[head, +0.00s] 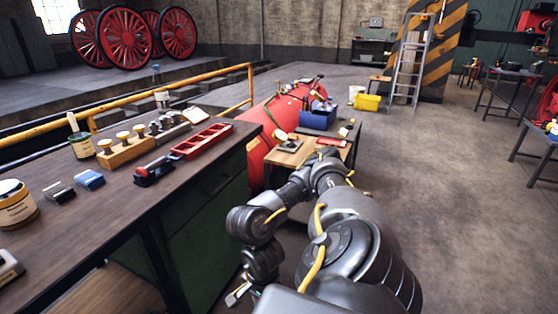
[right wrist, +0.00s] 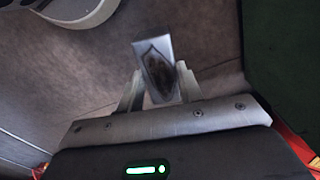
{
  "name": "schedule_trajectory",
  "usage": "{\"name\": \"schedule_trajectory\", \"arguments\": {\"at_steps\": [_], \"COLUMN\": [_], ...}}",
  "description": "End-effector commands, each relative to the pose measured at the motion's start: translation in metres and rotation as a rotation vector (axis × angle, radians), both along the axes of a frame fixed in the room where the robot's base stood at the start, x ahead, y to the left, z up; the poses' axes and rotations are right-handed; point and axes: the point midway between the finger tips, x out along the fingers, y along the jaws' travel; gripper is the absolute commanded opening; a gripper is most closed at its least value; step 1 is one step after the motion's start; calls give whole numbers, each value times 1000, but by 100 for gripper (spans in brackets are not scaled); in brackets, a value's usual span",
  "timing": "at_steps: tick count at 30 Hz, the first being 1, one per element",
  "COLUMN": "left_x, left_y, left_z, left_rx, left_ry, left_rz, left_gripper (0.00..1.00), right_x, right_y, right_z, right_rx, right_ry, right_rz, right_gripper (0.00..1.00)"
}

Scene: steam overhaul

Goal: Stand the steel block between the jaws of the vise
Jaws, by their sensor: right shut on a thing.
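The steel block (right wrist: 155,62) is in the right wrist view, a bright, shiny piece with a dark reflection on its face. It stands out tilted between the two fingers of my right gripper (right wrist: 158,90), which is shut on it. In the head view my right gripper (head: 238,294) hangs low beside the bench front, and the block cannot be made out there. A small dark-blue tool with a red part, which looks like the vise (head: 153,172), sits near the bench's front edge; its jaw gap is too small to tell. My left gripper is not in view.
The dark bench (head: 120,215) carries a red tray (head: 202,141), a wooden holder with knobs (head: 126,151), a blue block-like item (head: 90,180) and tins. Bare bench top lies in front of these. A small wooden table (head: 310,153) with a blue bin (head: 318,118) stands beyond my arm.

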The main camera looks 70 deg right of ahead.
Motion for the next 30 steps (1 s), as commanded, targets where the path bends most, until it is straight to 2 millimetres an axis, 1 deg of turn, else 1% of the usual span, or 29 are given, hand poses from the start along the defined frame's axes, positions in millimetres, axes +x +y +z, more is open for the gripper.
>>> {"name": "schedule_trajectory", "arguments": {"at_steps": [5,8,11,14,17,20,21,23,24,27,30], "left_x": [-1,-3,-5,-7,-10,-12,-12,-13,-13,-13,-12], "left_y": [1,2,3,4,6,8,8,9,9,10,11], "left_z": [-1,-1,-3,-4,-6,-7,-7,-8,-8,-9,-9], "left_rx": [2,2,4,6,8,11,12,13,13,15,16], "left_ry": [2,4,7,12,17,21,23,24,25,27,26], "left_rz": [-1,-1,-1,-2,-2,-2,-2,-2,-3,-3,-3], "left_gripper": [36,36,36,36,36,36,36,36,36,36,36], "right_x": [12,20,34,52,79,107,119,135,145,166,181], "right_y": [18,32,50,70,90,108,115,126,133,147,157], "right_z": [0,0,1,7,20,39,48,63,73,98,119], "right_rx": [-3,-5,-5,-6,-8,-9,-9,-10,-10,-10,-9], "right_ry": [-6,-7,-7,-9,-11,-12,-12,-11,-12,-9,-8], "right_rz": [65,120,202,311,446,577,627,693,732,805,850], "right_gripper": [0,0,0,0,0,0,0,0,0,0,0]}}
